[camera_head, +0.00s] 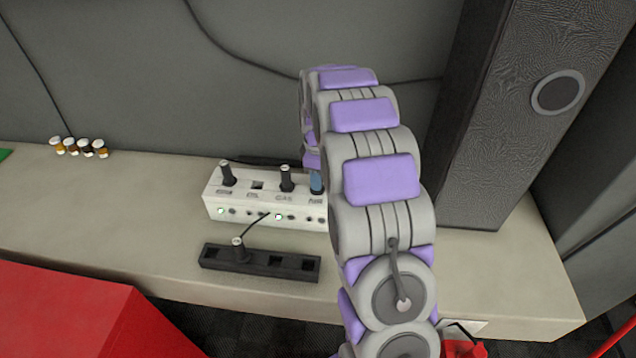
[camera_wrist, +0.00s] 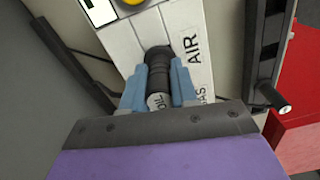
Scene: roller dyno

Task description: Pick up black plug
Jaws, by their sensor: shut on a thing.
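In the wrist view my gripper (camera_wrist: 158,88) has its two blue fingers closed around a black plug (camera_wrist: 158,65), one on each side. The plug's far end is at the white socket box (camera_wrist: 122,40); whether it is still seated in the box cannot be told. In the head view the white box (camera_head: 265,211) stands on the bench, with two upright black plugs, a left one (camera_head: 228,177) and a middle one (camera_head: 286,181). A blue finger of my gripper (camera_head: 316,183) shows at the box's right end. My arm hides the held plug there.
A black socket strip (camera_head: 220,259) with one cabled plug (camera_head: 239,250) lies in front of the box. It also shows in the wrist view (camera_wrist: 262,45). Several small bottles (camera_head: 78,147) stand at left. A tall dark speaker-like column (camera_head: 500,150) stands at right. A red block (camera_head: 70,310) is in front.

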